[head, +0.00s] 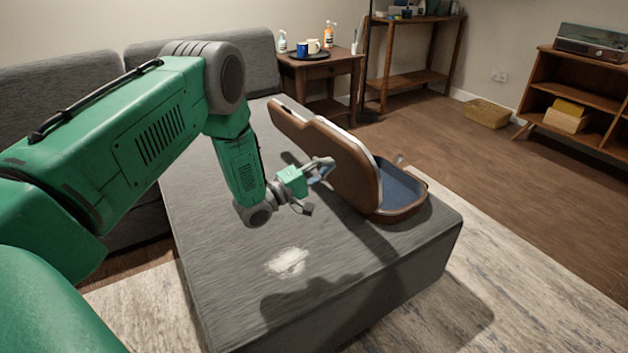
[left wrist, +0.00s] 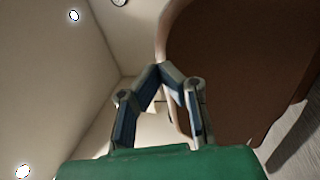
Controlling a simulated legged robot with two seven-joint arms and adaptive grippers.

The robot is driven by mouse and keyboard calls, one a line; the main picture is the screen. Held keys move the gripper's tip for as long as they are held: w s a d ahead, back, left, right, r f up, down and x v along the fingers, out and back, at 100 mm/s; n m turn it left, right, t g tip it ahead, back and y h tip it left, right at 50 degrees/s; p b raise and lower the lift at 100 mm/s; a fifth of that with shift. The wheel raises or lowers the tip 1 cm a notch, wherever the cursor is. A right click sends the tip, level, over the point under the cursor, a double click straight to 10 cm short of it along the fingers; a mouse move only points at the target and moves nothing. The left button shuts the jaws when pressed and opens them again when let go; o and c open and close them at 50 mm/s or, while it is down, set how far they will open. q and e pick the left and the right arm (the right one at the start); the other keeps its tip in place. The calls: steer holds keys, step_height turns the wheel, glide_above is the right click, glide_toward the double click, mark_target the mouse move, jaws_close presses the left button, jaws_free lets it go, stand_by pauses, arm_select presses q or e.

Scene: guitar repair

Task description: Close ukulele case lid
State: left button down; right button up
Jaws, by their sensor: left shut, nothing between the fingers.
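The brown ukulele case (head: 400,203) lies on the grey ottoman with its blue lining showing at the right end. Its lid (head: 345,165) stands up, tilted open, with its brown outer face toward my left arm. My left gripper (head: 329,168) is at the lid's outer face, near its middle; whether it touches is hard to tell. In the left wrist view the fingertips (left wrist: 160,68) meet with nothing between them, and the lid (left wrist: 235,65) fills the upper right. The lid hides most of the case's inside. My right gripper is not in view.
A grey sofa (head: 50,85) stands behind at left. A side table (head: 320,68) with mugs and bottles is at the back.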

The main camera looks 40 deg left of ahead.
mark_target(352, 152)
arm_select(q)
steer(key=b+x, duration=0.1)
steer(key=x, duration=0.3)
steer(key=shift+w, duration=0.45)
steer(key=shift+w+d+r+b, duration=0.2)
steer(key=shift+d+r+b, duration=0.1)
steer(key=shift+d, duration=0.25)
steer(key=shift+a+f, duration=0.1)
